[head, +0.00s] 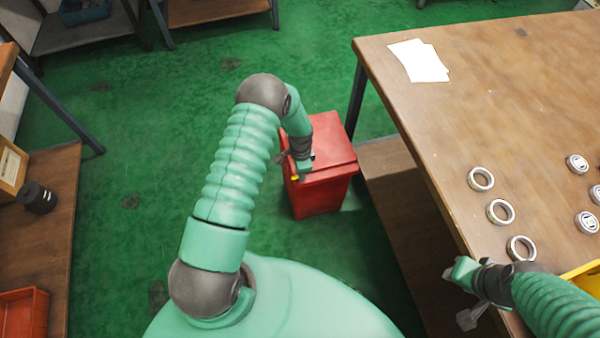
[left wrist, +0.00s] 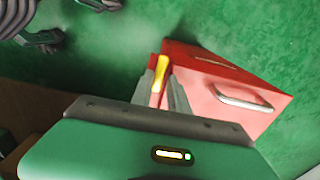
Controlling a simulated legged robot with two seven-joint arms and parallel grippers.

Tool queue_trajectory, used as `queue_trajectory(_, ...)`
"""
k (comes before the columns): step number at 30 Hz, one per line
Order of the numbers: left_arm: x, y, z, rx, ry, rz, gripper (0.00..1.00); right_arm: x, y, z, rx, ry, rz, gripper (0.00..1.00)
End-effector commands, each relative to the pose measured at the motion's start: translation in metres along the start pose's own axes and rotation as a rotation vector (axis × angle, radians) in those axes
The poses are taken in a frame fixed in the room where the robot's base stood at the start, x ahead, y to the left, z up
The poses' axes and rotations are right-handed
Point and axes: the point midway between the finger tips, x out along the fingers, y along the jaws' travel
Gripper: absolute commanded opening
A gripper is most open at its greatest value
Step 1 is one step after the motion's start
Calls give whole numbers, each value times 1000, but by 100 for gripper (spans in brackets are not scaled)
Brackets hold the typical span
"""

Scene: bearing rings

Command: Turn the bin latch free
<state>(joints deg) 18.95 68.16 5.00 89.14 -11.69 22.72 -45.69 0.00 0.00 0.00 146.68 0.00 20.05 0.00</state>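The red bin (head: 322,190) stands on the green floor left of the workbench, its lid closed. The bin (left wrist: 262,112) is also at the right of the left wrist view, with a pale metal handle (left wrist: 243,98) on one face. The yellow latch (head: 294,178) is on the bin's near left side. My left gripper (head: 297,166) is at that side. In the left wrist view the yellow latch (left wrist: 162,72) stands between its two grey fingers, which look closed on it. My right gripper (head: 462,294) is over the bench's near left edge; its finger opening is unclear.
The wooden workbench (head: 470,110) fills the right, with silver rings (head: 500,212), round bearings (head: 577,165) and white paper (head: 419,60). A yellow container (head: 582,274) is at the right edge. A shelf with a red crate (head: 22,312) stands left. The floor around the bin is clear.

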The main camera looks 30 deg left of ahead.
Motion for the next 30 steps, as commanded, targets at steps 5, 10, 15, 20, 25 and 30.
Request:
queue_trajectory(5, 1, 1, 2, 1, -3, 3, 35, 0, 0, 0, 0, 0, 0, 36)
queue_trajectory(10, 1, 2, 2, 2, -5, 4, 35, 0, 0, 0, 0, 0, 0, 36)
queue_trajectory(15, -14, 1, 2, 2, -3, 2, 35, -4, 0, -1, 0, 0, 0, 36)
queue_trajectory(20, -56, 0, 1, 2, -2, 0, 35, -12, 0, -3, 0, 0, 0, 36)
queue_trajectory(25, -106, -1, 1, 1, -2, 0, 35, -21, 0, -5, 0, 0, 0, 36)
queue_trajectory(30, -146, 0, 1, 1, -3, 2, 35, -26, 0, -6, 0, 0, 0, 36)
